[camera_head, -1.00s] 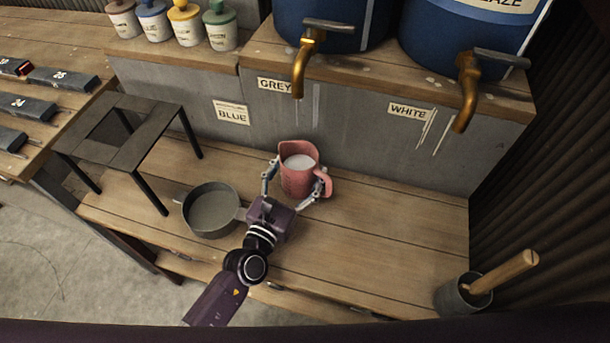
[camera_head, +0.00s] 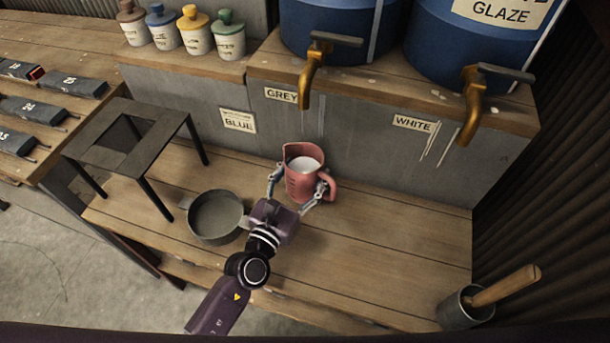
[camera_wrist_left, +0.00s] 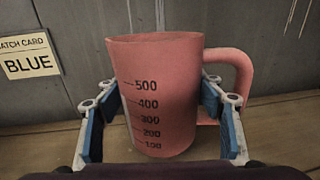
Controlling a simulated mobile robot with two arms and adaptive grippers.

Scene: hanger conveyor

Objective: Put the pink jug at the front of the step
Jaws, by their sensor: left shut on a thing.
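The pink jug (camera_head: 303,176) stands upright near the back of the wooden step (camera_head: 380,240), by the grey wall, with white liquid inside. My left gripper (camera_head: 299,192) reaches it from the front and is shut around its sides. In the left wrist view the pink jug (camera_wrist_left: 163,95) fills the middle, its volume marks facing me and its handle to the right. The blue finger pads of my left gripper (camera_wrist_left: 162,122) lie at either side of it. Whether its base touches the wood is hard to tell. My right gripper is not in view.
A grey pan (camera_head: 216,216) sits left of the gripper, close to my arm. A dark metal stand (camera_head: 140,140) is further left. Brass taps (camera_head: 312,75) hang above the back. A pot with a wooden handle (camera_head: 466,307) stands front right.

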